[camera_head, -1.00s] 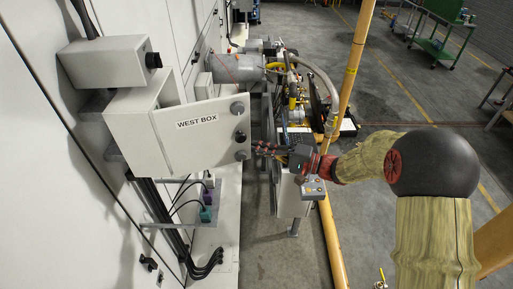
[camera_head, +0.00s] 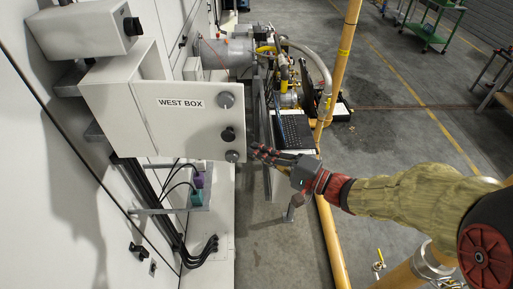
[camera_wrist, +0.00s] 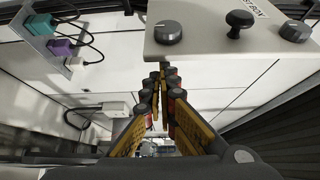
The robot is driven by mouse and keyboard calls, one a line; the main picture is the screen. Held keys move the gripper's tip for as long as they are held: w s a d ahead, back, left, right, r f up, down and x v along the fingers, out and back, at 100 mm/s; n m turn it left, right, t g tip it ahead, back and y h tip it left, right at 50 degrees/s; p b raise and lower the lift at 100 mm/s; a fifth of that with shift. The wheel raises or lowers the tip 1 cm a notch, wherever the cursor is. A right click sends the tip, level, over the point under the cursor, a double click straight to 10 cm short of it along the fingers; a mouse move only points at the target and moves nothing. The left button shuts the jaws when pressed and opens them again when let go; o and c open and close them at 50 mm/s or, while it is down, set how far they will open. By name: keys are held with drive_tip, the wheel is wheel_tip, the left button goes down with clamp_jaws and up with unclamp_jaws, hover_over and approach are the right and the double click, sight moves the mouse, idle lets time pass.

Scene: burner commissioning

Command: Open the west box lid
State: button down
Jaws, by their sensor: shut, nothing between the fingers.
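The west box (camera_head: 120,112) is a pale grey box on the wall side, at the left of the head view. Its lid (camera_head: 190,128), labelled WEST BOX, stands partly open, with a wedge-shaped gap at the top between lid and body. Two grey knobs and a black knob (camera_head: 227,135) line its right edge; they also show in the wrist view, with the black knob (camera_wrist: 238,20) in the middle. My gripper (camera_head: 255,149) is shut and empty beside the lid's lower right corner. In the wrist view my gripper (camera_wrist: 162,80) is just below the lid edge; contact is unclear.
A grey control box (camera_head: 82,30) sits above left. Purple and teal plugs (camera_head: 198,190) with black cables hang below the box. A yellow pole (camera_head: 337,75) stands right of the lid, near a laptop (camera_head: 293,132) and pipework. Open floor lies to the right.

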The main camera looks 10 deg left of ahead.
drive_tip(key=shift+s+d+b, duration=0.1)
drive_tip(key=shift+s+b, duration=0.2)
drive_tip(key=shift+s, duration=0.55)
drive_tip(key=shift+w, duration=0.1)
drive_tip(key=b+v, duration=0.2)
drive_tip(key=v, duration=0.6)
drive_tip(key=shift+w+d, duration=0.15)
drive_tip(key=shift+w, duration=0.15)
